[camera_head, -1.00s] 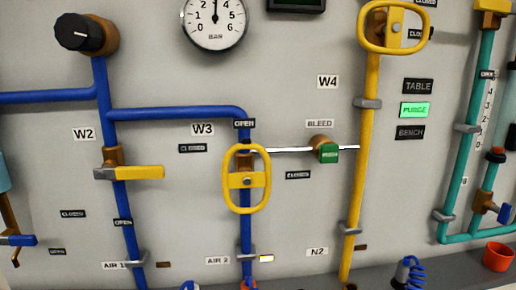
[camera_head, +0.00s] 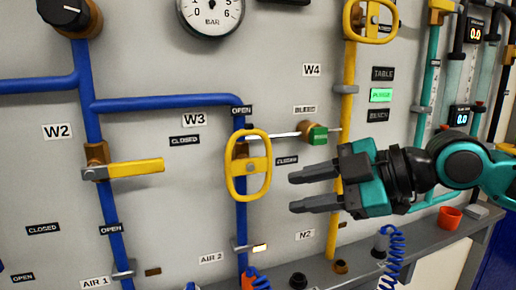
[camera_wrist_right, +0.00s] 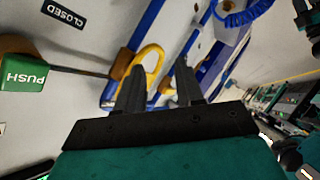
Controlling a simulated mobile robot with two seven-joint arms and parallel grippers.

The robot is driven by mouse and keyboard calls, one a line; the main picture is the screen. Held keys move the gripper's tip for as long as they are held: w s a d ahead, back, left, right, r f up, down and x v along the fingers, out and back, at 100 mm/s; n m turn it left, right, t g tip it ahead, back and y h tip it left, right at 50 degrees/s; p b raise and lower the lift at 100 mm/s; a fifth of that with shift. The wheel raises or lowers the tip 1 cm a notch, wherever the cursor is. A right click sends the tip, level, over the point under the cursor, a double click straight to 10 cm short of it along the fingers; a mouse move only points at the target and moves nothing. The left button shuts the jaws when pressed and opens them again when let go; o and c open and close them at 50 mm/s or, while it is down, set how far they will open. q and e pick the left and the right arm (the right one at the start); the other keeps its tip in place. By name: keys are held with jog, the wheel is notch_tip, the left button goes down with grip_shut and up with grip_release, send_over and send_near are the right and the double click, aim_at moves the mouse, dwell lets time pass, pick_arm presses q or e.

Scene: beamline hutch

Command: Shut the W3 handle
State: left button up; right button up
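The W3 handle (camera_head: 248,165) is a yellow oval loop on a vertical blue pipe, below the W3 label (camera_head: 195,121). It stands upright along the pipe, below an OPEN tag (camera_head: 242,110). CLOSED tags sit to its left (camera_head: 184,140) and right (camera_head: 287,160). My right gripper (camera_head: 292,193) is open and empty, to the right of the handle and apart from it. In the right wrist view, the yellow loop (camera_wrist_right: 152,58) shows beyond and between my open fingers (camera_wrist_right: 158,78). My left gripper is not in view.
A green PUSH button (camera_head: 318,135) on the bleed line sits up and right of the handle. The yellow W4 pipe (camera_head: 347,105) runs behind my right gripper. The W2 lever (camera_head: 135,168) lies horizontal at left. A grey shelf (camera_head: 425,240) runs below.

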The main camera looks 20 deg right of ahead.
jog(key=t, duration=0.2)
send_near(262, 134)
jog(key=p+x, duration=0.5)
jog(key=x, duration=0.4)
jog(key=shift+x, duration=0.85)
jog(key=shift+c, duration=0.2)
grip_shut()
